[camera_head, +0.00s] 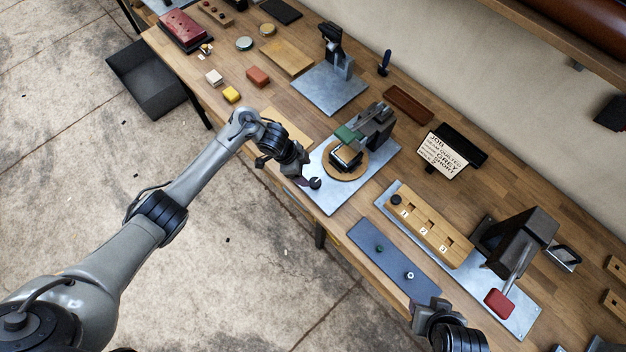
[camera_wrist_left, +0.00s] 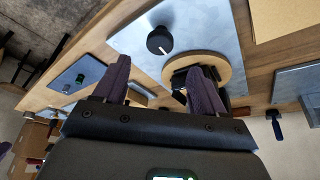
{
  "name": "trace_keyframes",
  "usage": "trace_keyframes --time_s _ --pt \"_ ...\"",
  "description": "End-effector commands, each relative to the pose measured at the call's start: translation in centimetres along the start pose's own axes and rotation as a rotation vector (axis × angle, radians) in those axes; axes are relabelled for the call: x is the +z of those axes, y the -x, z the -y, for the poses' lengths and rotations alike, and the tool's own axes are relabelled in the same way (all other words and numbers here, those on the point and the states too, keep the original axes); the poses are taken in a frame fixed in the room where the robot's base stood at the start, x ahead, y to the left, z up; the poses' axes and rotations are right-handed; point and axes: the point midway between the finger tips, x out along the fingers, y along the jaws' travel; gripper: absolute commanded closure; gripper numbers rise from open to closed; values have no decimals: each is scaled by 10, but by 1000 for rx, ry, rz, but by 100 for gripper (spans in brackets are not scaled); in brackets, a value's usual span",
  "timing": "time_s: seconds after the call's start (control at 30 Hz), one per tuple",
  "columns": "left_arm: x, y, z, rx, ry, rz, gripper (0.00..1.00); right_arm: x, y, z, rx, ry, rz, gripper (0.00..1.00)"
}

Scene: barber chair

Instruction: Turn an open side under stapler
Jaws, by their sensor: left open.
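The stapler (camera_head: 375,128), a dark press with a green lever, stands at the back of a metal plate (camera_head: 333,197). Under its head a round wooden turntable (camera_head: 330,171) carries a dark-and-pale block (camera_head: 346,157). A black knob (camera_head: 315,183) sits at the plate's front-left. My left gripper (camera_head: 302,180) is open and empty above the plate's left edge, close to the knob. In the left wrist view the knob (camera_wrist_left: 160,40) with a white pointer line shows beyond the gap between the fingers (camera_wrist_left: 160,85); the turntable (camera_wrist_left: 236,68) is partly hidden by the right finger. My right gripper (camera_head: 430,310) is partly visible at the bottom.
A wooden tray numbered 1 to 3 (camera_head: 430,222), a blue-grey mat (camera_head: 394,262) and a red-handled press (camera_head: 515,255) lie to the right. Another metal plate (camera_head: 325,94) with a dark device stands behind. A job card (camera_head: 442,157) stands near the wall.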

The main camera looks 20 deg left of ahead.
Motion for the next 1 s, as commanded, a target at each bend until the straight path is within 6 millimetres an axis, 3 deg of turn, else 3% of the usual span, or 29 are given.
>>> trace_keyframes --time_s 0.2,0.43,0.6,0.93,1.0 --pt "0 -39 -1 3 3 0 29 2 -7 2 -5 -4 -1 57" --pt "1 -68 -1 2 2 1 29 3 -12 4 -10 -9 -2 57" --pt "0 -79 -1 0 1 0 29 4 -14 4 -10 -9 -2 57" --pt "0 -81 0 0 -1 0 29 4 -14 3 -8 -7 -1 57" --pt "0 -81 0 0 -1 0 37 4 -14 3 -6 -5 -1 57"
